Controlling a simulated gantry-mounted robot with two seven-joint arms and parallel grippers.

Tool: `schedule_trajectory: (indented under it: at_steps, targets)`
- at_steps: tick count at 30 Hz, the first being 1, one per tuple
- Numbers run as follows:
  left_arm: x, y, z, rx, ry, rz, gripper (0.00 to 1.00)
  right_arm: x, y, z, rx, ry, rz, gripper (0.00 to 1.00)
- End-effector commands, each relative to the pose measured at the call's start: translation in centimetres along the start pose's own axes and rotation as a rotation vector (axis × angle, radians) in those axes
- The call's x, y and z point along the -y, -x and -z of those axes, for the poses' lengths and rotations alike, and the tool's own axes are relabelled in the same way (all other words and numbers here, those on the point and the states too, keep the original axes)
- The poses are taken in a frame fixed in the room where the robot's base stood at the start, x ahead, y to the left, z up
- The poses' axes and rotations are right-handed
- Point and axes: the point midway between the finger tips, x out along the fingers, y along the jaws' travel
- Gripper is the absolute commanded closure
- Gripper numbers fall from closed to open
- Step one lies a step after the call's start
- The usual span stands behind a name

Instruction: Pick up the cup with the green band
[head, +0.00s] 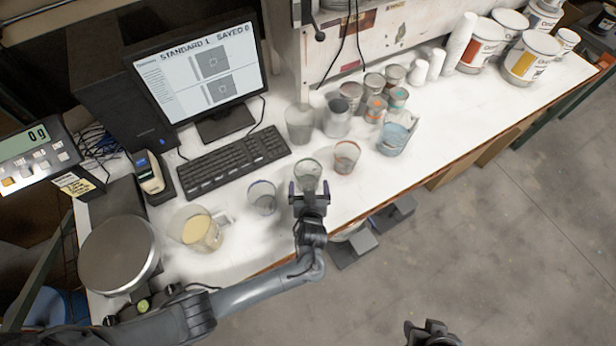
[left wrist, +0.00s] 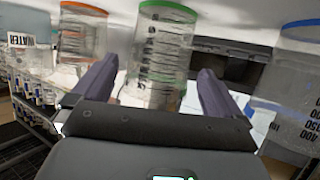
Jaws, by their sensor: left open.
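The cup with the green band (head: 307,170) stands on the white bench near its front edge. It is clear, with dark markings, and its green rim shows in the left wrist view (left wrist: 160,55). My left gripper (head: 309,188) is open right at this cup, on its front side. In the left wrist view the two fingers (left wrist: 155,85) point toward the cup, one on each side of its lower part; I cannot tell whether they touch it. My right gripper (head: 432,330) is partly in view at the bottom edge, away from the bench; its jaws are unclear.
An orange-band cup (head: 346,157) stands to the right, a blue-band cup (head: 262,197) to the left. A beaker with yellow contents (head: 200,231), a scale (head: 118,255) and a keyboard (head: 234,161) are further left. A water container (head: 394,138) and several cans stand behind right.

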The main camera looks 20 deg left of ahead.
Motion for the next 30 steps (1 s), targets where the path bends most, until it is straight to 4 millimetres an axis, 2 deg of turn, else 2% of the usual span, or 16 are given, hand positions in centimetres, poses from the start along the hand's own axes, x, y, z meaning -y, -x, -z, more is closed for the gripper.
schedule_trajectory:
  at_steps: [3, 9, 18, 25, 30]
  targets:
    - [0.1, -1.7, 0.8, -0.003, -0.003, 0.003, 0.0, 0.0, 0.4, 0.2, 0.0, -0.002, 0.002, 0.57]
    - [0.1, -3.6, 0.5, 0.0, -0.002, 0.002, 0.0, 0.1, 0.2, 0.1, -0.001, -0.003, 0.002, 0.57]
    - [0.1, -3.9, 0.5, 0.001, 0.0, 0.0, 0.0, 0.0, 0.2, 0.1, 0.0, -0.001, 0.001, 0.57]
    - [0.1, -3.9, 0.4, 0.001, 0.0, 0.001, 0.35, -0.1, 0.2, 0.1, 0.001, 0.005, -0.004, 0.57]
    - [0.1, -3.9, 0.5, 0.001, 0.001, 0.001, 0.35, -0.2, 0.2, 0.0, 0.001, 0.006, -0.005, 0.57]
